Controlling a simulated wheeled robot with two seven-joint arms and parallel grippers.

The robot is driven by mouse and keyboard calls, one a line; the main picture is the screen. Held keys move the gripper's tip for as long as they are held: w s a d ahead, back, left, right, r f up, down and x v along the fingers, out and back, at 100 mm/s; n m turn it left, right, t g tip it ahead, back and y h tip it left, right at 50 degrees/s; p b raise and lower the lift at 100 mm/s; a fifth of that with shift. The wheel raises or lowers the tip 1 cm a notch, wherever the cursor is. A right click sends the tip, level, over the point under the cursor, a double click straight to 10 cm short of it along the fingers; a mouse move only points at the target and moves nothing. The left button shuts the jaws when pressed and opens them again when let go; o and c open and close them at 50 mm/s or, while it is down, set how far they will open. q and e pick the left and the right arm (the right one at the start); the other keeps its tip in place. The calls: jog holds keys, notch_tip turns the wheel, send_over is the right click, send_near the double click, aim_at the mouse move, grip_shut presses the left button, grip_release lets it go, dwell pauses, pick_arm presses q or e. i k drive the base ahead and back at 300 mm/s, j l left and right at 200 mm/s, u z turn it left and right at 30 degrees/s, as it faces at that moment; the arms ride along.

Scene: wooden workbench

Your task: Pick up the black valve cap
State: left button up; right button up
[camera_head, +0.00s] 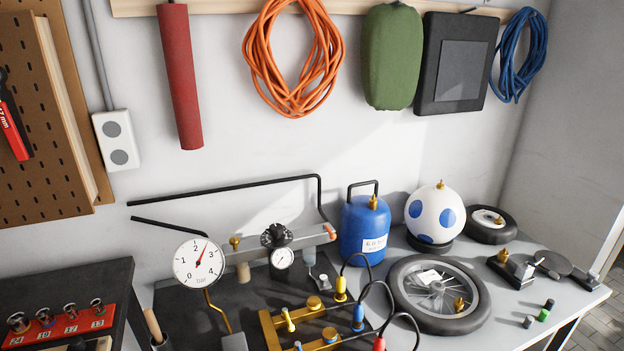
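A small black valve cap (549,303) stands on the grey bench top (494,335) at the right, close to the bench's right edge. A green cap (543,314) stands just in front of it and a grey cap (528,321) a little further to the left. The three caps form a short slanting row. Neither of my grippers shows in the head view.
A wheel with a black tyre (439,329) lies left of the caps. A metal device with a brass knob (511,270) and a dark disc (553,264) are behind them. A blue canister (364,232) and a white ball with blue spots (433,212) stand further back.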

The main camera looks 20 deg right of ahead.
aim_at(550, 303)
jog(key=z, duration=2)
